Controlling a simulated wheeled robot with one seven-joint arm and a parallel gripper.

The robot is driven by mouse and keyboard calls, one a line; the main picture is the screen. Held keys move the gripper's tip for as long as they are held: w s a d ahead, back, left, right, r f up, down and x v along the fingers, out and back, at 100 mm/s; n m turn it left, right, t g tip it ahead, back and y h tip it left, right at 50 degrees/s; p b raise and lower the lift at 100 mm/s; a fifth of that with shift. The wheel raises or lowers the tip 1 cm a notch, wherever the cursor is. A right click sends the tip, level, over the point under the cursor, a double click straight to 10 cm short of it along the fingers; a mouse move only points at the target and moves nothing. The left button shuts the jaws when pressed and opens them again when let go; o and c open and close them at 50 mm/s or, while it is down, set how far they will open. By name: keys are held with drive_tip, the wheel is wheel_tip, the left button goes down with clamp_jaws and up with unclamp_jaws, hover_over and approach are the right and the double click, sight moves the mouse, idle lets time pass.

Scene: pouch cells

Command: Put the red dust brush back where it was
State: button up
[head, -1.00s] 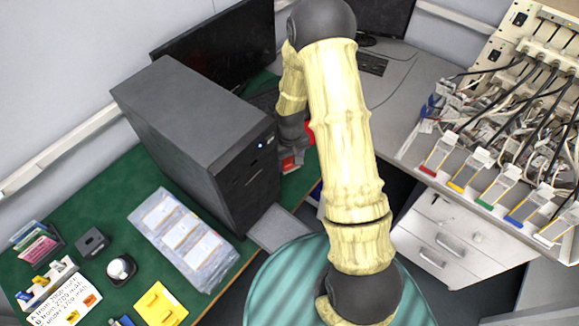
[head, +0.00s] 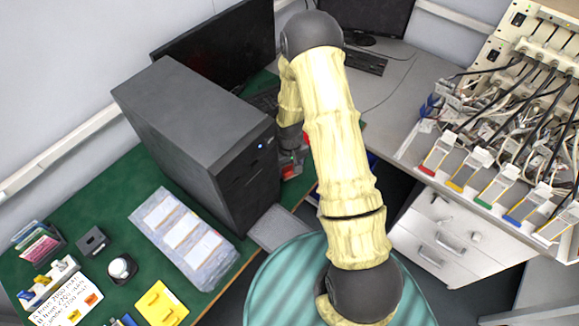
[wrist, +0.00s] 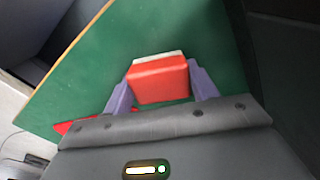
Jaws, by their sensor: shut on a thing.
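The red dust brush (wrist: 158,82) is a red block with a pale strip along its far edge. In the wrist view it sits between the two purple fingers of my gripper (wrist: 161,88), which are shut on it. Green mat shows around it; I cannot tell whether it touches the mat. In the head view the brush (head: 289,171) shows as a small red patch at the gripper, just right of the black computer tower. My arm hides part of this area.
A flat red thing (wrist: 72,126) lies on the green mat (wrist: 215,45), partly hidden by my gripper in the wrist view. The computer tower (head: 190,130) stands close to the left of my gripper. The mat's edge is near. Bagged pouch cells (head: 183,240) lie farther left.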

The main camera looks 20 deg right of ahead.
drive_tip(key=o, duration=1)
drive_tip(key=shift+f, duration=0.1)
drive_tip(key=shift+c, duration=0.2)
wheel_tip(320, 180, up, 12)
drive_tip(key=b, duration=0.1)
drive_tip(key=shift+r, duration=0.2)
